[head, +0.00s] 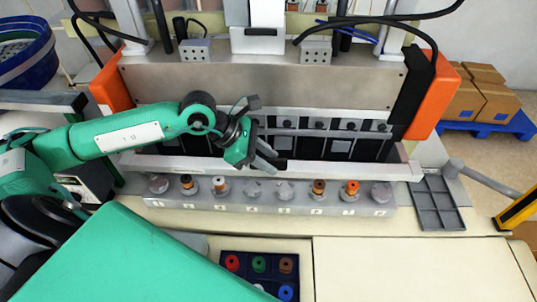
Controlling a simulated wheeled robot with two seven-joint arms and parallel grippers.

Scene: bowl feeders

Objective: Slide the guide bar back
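The guide bar (340,168) is a long pale bar across the front of the machine, below a row of dark panels. It runs from behind my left arm to the grey tray on the right. My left gripper (268,157) is at the bar, left of its middle. Its two grey fingers point right and look spread apart, with nothing seen between them. I cannot tell whether a finger touches the bar. My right gripper is not in view.
A ledge (265,208) with several numbered posts, some carrying coloured spools, runs in front of the bar. A dark tray (260,265) of coloured rings lies nearer. A grey compartment tray (437,204) is at the right. Orange side blocks (433,95) flank the machine.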

